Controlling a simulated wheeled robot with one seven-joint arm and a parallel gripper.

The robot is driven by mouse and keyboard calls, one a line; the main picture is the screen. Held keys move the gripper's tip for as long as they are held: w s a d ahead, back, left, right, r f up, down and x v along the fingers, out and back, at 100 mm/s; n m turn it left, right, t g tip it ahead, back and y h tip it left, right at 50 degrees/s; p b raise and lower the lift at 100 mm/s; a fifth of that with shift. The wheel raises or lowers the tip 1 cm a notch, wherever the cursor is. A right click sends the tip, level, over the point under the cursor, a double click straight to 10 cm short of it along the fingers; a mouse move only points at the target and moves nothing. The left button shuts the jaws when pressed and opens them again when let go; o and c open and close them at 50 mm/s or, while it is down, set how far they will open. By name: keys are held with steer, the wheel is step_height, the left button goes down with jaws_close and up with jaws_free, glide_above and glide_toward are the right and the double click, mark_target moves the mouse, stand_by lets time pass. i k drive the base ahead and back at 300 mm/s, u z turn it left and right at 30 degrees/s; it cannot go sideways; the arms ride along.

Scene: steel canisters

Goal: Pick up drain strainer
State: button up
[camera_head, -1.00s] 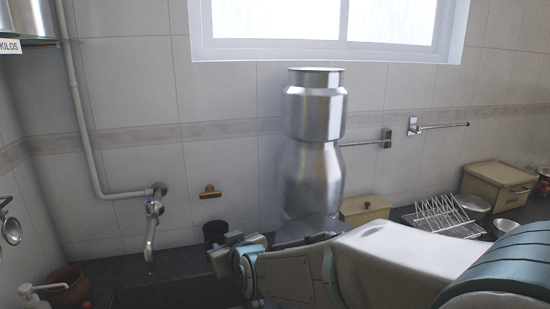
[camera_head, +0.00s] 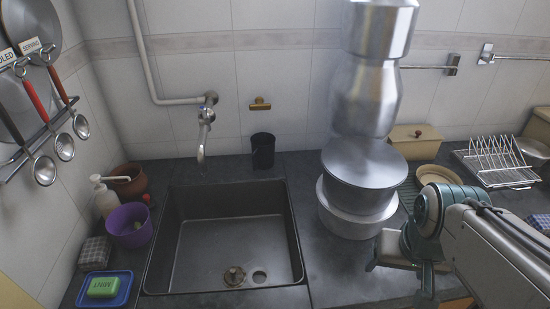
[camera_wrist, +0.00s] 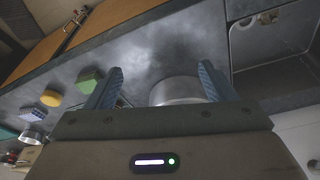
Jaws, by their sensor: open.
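The drain strainer (camera_head: 235,275) is a small, round, brass-toned piece on the floor of the dark sink (camera_head: 168,240), just left of the round drain hole (camera_head: 259,277). My gripper (camera_head: 400,272) is over the counter to the right of the sink, well apart from the strainer. It is open, and its two blue fingers (camera_wrist: 160,85) show in the wrist view with nothing held. The sink (camera_wrist: 250,55) is at the upper right of the wrist view, with small round shapes on its floor; I cannot tell clearly which is the strainer.
A tall stack of steel canisters (camera_head: 368,95) stands on the counter between sink and arm. The tap (camera_head: 203,140) hangs over the sink's back. A purple bowl (camera_head: 130,226) and a blue tray with green soap (camera_head: 103,288) sit left of the sink. A dish rack (camera_head: 495,165) is at right.

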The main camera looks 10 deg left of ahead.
mark_target(234, 277)
steer(key=u, duration=2.4)
steer(key=k, duration=0.75)
steer(key=z, duration=0.75)
steer(key=i, duration=0.5)
steer(key=u, duration=0.05)
